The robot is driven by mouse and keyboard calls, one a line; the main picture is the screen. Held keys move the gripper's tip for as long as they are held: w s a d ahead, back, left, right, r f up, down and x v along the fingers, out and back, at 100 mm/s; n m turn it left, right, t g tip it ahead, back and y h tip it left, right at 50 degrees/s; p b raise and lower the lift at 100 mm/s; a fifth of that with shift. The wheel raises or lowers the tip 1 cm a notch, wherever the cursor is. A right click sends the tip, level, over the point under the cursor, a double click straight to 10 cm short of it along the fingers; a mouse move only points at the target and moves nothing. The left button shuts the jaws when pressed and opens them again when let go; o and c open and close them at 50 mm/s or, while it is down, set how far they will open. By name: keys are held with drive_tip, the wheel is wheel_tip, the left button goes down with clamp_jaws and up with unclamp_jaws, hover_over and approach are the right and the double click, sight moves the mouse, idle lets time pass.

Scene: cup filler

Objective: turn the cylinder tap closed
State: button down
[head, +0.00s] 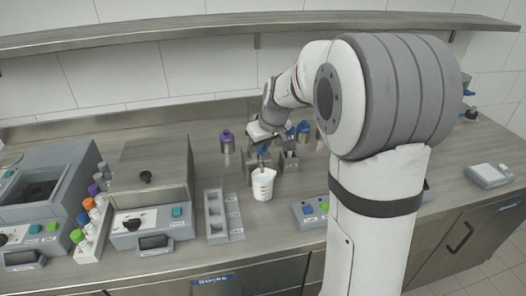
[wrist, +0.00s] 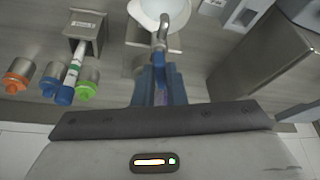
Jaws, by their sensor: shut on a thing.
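My gripper (head: 261,149) is low over the bench at the back, just above and behind a white cup (head: 264,184). In the wrist view its blue fingers (wrist: 160,76) are close together, shut on the tap. The tap's curved metal spout (wrist: 162,32) reaches out beyond the fingertips over the white cup (wrist: 148,13). The gripped part of the tap is hidden between the fingers, so its turn angle cannot be told. The cup stands upright under the spout; its contents cannot be made out.
A purple-capped container (head: 227,143) stands left of my gripper and a blue-capped one (head: 304,130) right. A metal holder (head: 289,161) is close on the right. A grey rack (head: 222,215) and a control box (head: 310,211) stand in front. A shelf (head: 250,27) runs above.

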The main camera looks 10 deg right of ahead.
drive_tip(key=n+b, duration=0.1)
drive_tip(key=n+y+b, duration=0.1)
drive_tip(key=n, duration=0.1)
drive_tip(key=n+b, duration=0.1)
drive_tip(key=shift+w+d+f+n+g+b, duration=0.15)
drive_tip(key=shift+d+n+g+b, duration=0.15)
drive_tip(key=shift+g, duration=0.1)
drive_tip(key=n, duration=0.2)
drive_tip(key=n+g+y+b, duration=0.1)
drive_tip(key=n, duration=0.1)
drive_tip(key=shift+w+r+n+g+y, duration=0.2)
drive_tip(key=shift+n+g+y, duration=0.1)
drive_tip(key=shift+n, duration=0.1)
drive_tip(key=shift+b, duration=0.3)
drive_tip(key=c, duration=1.5)
unclamp_jaws()
drive_tip(key=shift+v, duration=3.95)
drive_tip(key=shift+o, duration=0.2)
